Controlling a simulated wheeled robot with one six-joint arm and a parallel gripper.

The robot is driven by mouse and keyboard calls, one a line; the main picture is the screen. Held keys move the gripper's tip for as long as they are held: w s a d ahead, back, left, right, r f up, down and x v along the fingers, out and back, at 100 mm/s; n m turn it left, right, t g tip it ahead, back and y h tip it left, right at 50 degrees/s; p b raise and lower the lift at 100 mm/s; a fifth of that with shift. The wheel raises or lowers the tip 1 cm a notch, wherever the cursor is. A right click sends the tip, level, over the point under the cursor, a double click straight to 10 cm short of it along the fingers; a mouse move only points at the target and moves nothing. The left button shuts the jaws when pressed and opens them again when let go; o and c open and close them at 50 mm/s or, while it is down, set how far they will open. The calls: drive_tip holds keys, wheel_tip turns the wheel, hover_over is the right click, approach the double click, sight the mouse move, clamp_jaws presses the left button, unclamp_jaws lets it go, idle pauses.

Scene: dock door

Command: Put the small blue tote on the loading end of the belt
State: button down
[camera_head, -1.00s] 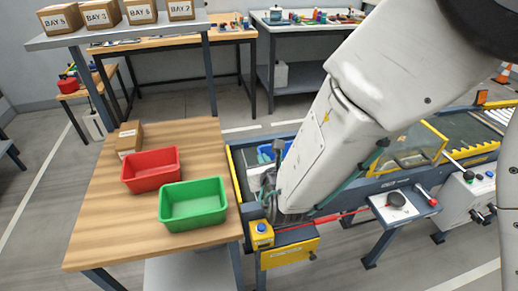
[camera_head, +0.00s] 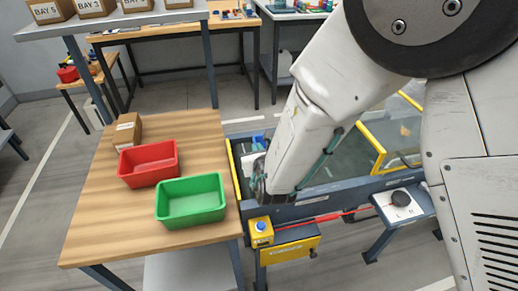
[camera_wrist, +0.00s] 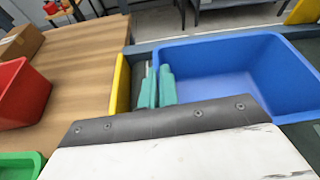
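The small blue tote (camera_wrist: 235,75) fills the upper right of the wrist view and looks empty. It is at the left, yellow-edged end of the belt (camera_head: 345,160). In the head view only a bit of the tote (camera_head: 258,137) shows behind my arm. My gripper (camera_wrist: 158,88) has its teal fingers close together at the tote's left wall, one on each side, and appears shut on it. In the head view my gripper (camera_head: 262,182) is mostly hidden by my arm. I cannot tell whether the tote's base touches the belt.
A wooden table (camera_head: 95,215) left of the belt holds a red tote (camera_head: 150,164), a green tote (camera_head: 191,202) and a cardboard box (camera_head: 127,131). A yellow control box with a blue button (camera_head: 261,229) stands at the belt's near corner. A shelf (camera_head: 130,22) with labelled boxes stands behind.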

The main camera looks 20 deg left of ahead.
drive_tip(key=c, duration=2)
unclamp_jaws()
drive_tip(key=shift+f, duration=0.15)
drive_tip(key=o, duration=0.3)
drive_tip(key=shift+r, duration=0.25)
drive_tip(key=v, duration=1.2)
drive_tip(key=shift+d, duration=0.1)
